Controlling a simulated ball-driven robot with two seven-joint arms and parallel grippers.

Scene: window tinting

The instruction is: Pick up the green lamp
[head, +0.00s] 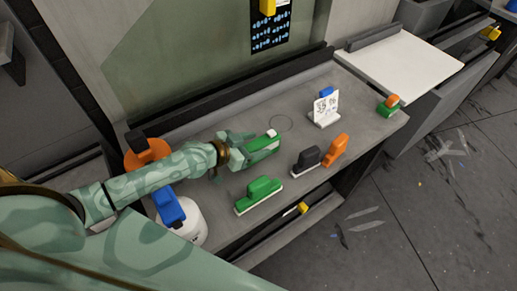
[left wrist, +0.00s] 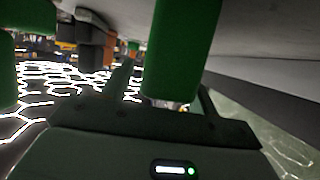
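A green block-shaped thing with a white end (head: 264,144), which I take for the green lamp, is on the grey worktop in front of my left gripper (head: 240,150). In the left wrist view the green body (left wrist: 180,50) reaches down between the two fingers of my left gripper (left wrist: 165,95). The fingers look spread, with a narrow gap beside the green body; its lower end is partly hidden by the gripper. A second green thing on a white base (head: 258,194) stands nearer the front edge. My right gripper is in neither view.
The worktop (head: 225,115) also holds a dark grey block (head: 307,159), an orange block (head: 337,150), a white card stand (head: 325,109) and a small green-and-orange thing (head: 388,105). A white container with a blue top (head: 184,220) and an orange roll (head: 147,152) are near my arm.

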